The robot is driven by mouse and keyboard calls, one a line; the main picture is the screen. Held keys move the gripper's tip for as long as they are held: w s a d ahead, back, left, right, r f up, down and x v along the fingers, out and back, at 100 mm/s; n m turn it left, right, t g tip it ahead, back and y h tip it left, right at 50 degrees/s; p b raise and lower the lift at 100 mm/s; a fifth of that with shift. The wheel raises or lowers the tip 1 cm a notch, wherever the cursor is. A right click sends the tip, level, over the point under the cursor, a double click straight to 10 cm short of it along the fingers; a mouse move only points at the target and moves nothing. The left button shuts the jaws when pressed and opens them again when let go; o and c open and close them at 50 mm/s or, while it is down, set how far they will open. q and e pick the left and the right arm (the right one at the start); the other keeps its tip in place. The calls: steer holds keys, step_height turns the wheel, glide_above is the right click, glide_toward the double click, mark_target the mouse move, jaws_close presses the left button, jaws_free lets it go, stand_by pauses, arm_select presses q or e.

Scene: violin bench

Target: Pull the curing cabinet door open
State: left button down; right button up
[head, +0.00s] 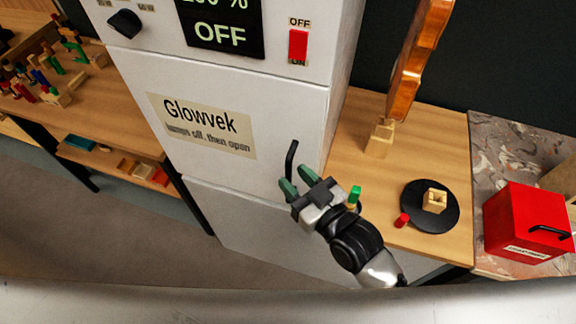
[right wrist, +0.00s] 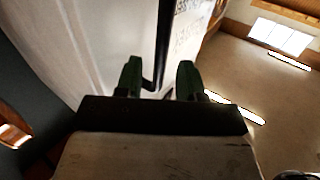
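The white curing cabinet (head: 240,110) stands in the middle of the head view. Its door (head: 180,105), labelled "Glowvek" with a line about off, then open, looks closed. The black bar handle (head: 291,158) is at the door's right side. My right gripper (head: 297,177) is at the handle's lower end with its green fingers apart. In the right wrist view the handle (right wrist: 164,45) runs down between the open fingers (right wrist: 158,78), with gaps visible on both sides. My left gripper is not in view.
Above the door are a display (head: 218,33) reading OFF, a red switch (head: 298,45) and a black knob (head: 124,23). On the right bench are a violin-like wooden body (head: 415,50), a black disc (head: 412,208), small blocks and a red box (head: 522,222). A cluttered bench (head: 95,100) stands left.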

steer(key=shift+x, duration=1.3)
jaws_close()
